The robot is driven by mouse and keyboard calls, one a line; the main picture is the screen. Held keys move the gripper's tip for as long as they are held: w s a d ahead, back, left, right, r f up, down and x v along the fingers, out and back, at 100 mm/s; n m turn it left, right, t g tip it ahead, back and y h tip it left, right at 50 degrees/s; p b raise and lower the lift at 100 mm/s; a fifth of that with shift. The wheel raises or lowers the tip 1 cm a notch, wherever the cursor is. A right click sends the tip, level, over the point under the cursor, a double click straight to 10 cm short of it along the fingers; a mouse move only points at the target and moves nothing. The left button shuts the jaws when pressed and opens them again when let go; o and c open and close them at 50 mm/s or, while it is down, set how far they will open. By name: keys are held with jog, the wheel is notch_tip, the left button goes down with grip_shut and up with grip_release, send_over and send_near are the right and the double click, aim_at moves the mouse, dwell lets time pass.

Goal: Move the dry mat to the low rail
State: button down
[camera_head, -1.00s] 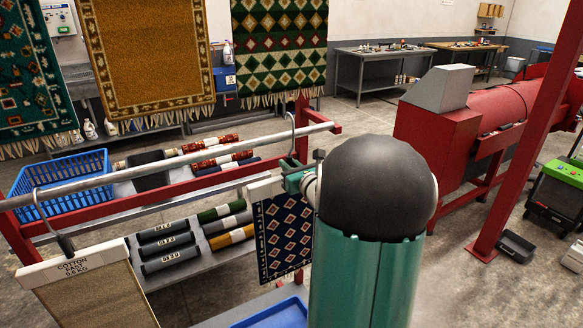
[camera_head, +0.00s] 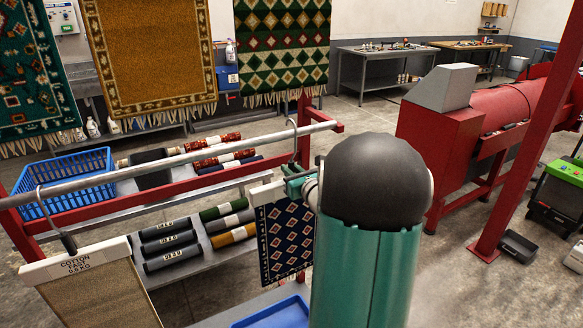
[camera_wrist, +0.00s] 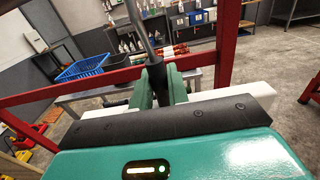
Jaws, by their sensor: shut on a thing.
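A blue patterned mat (camera_head: 286,240) hangs from a white hanger bar (camera_head: 268,192) in the head view. The bar's hook rises to the grey rail (camera_head: 170,163) near its right end and appears to be over it. My gripper (camera_head: 299,178) is shut on the hanger at the base of its hook. In the wrist view my gripper (camera_wrist: 158,88) closes around the dark hook base, with the white bar (camera_wrist: 255,90) behind. Another hanger (camera_head: 75,262), labelled "COTTON", holds a tan mat at the rail's left. My arm hides part of the blue mat's right side.
A red frame (camera_head: 110,202) runs below the rail. A blue basket (camera_head: 62,185) and several rolled mats (camera_head: 168,243) lie on shelves behind. A blue tray (camera_head: 270,314) is below the mat. A red post (camera_head: 525,120) and red machine (camera_head: 435,150) stand right.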

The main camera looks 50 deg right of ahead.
jog(key=shift+f, duration=1)
jog(key=c, duration=1.3)
grip_release()
jog(key=shift+s, duration=0.1)
jog(key=v, duration=1.3)
jog(key=shift+s, duration=0.35)
jog(key=shift+a, duration=0.1)
